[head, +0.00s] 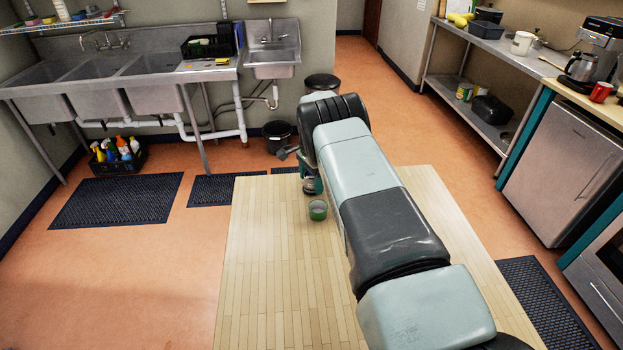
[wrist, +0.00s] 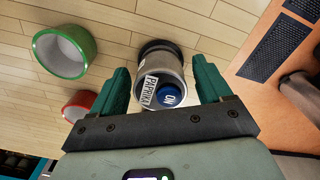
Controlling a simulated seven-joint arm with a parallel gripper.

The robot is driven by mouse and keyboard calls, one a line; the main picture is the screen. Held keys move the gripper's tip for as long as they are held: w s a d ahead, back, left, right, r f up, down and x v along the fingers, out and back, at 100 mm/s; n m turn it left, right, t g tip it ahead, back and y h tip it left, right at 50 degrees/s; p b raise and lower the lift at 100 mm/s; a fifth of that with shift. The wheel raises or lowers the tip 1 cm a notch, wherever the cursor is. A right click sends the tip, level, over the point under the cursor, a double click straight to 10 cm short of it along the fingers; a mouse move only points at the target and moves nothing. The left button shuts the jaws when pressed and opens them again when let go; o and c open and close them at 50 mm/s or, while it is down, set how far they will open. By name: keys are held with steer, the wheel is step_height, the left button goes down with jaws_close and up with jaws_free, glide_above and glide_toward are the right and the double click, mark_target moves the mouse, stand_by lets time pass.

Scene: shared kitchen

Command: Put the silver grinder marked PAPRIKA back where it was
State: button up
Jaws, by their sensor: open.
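The silver grinder marked PAPRIKA (wrist: 165,72) is between the fingers of my gripper (wrist: 162,66) in the wrist view. Its white label reads PAPRIKA, its near end has a blue disc with white lettering, and its far end is black. The fingers are open, one on each side of it. In the head view my gripper (head: 316,184) is over the far part of the wooden table (head: 265,270), partly hidden by my arm. A small part of the grinder (head: 308,187) shows there. I cannot tell surely whether its base touches the table.
A green cup (head: 318,210) stands close by on the table; it also shows in the wrist view (wrist: 65,52). A red cup (wrist: 80,105) is beside it there, hidden by my arm in the head view. The table's left part is clear. The table edge is near the grinder.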

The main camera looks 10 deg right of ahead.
step_height(320, 180, up, 12)
steer(key=shift+r, duration=0.15)
stand_by(0.3)
